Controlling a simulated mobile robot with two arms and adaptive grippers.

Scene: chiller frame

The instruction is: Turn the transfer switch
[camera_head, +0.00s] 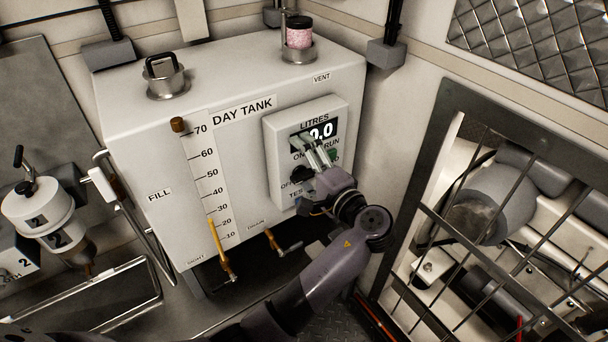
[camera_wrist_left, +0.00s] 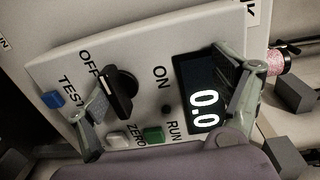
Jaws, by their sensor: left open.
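The switch is a black rotary knob (camera_head: 302,174) on the white control box (camera_head: 275,158) fixed to the front of the day tank. In the left wrist view the knob (camera_wrist_left: 120,92) sits between the OFF and ON labels; I cannot tell exactly which its bar points to. My left gripper (camera_head: 314,148) is in front of the box, partly covering its labels. In the left wrist view the gripper (camera_wrist_left: 165,88) is open, one finger close beside the knob, the other over the display's far end. I cannot tell whether that nearer finger touches the knob. My right gripper is not in view.
The display (camera_wrist_left: 198,95) reads 0.0. A blue button (camera_wrist_left: 53,98), a white button (camera_wrist_left: 118,139) and a green button (camera_wrist_left: 153,134) are close to the knob. The day tank (camera_head: 140,120) stands behind, and a barred frame (camera_head: 440,225) stands to the right.

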